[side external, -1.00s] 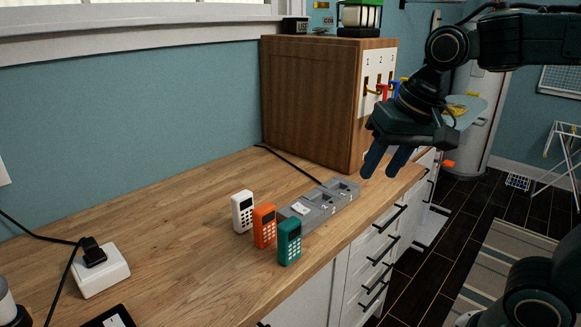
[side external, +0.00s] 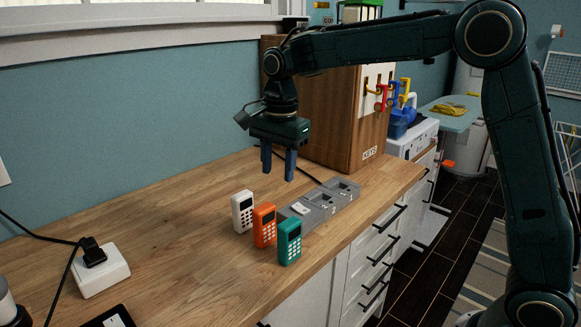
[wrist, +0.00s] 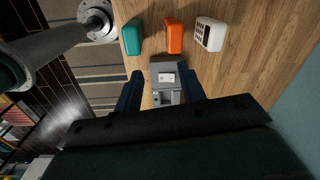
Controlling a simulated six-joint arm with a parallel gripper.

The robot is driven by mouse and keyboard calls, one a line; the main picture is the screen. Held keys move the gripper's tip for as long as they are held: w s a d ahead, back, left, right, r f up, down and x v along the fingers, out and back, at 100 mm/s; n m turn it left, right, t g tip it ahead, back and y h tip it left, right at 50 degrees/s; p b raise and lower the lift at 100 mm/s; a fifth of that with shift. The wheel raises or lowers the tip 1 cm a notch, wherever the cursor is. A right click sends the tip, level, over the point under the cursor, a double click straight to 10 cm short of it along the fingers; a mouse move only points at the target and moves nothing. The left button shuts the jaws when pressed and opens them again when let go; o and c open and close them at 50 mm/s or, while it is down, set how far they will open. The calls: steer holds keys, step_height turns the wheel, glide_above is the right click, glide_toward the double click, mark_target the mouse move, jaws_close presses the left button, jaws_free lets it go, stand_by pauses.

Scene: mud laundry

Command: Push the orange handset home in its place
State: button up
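The orange handset (side external: 264,226) stands upright on the wooden counter between a white handset (side external: 242,211) and a teal handset (side external: 289,242). In the wrist view the orange handset (wrist: 174,36) is at the top, beyond my fingertips. The grey charging dock (side external: 327,200) lies behind the handsets, with several bays in a row; a small white piece lies on its near end. My gripper (side external: 278,165) is open and empty, pointing down above the counter near the dock. In the wrist view the dock (wrist: 165,73) shows between my two fingers (wrist: 162,88).
A wooden key cabinet (side external: 330,115) with coloured keys stands behind the dock. A white power adapter (side external: 101,271) with a black plug and cables lies at the left. The counter's front edge runs close to the dock.

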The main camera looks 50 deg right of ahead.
mark_target(264, 207)
steer(key=w+f+m, duration=0.1)
steer(key=w+a+f+m, duration=0.1)
steer(key=w+f, duration=0.1)
steer(key=shift+w+a+f+g, duration=0.2)
steer(key=shift+w+g, duration=0.1)
steer(key=shift+f, duration=0.1)
steer(key=shift+f, duration=3.9)
steer(key=c, duration=0.6)
steer(key=shift+c, duration=0.2)
steer(key=shift+r, duration=0.15)
steer(key=shift+r, duration=2.85)
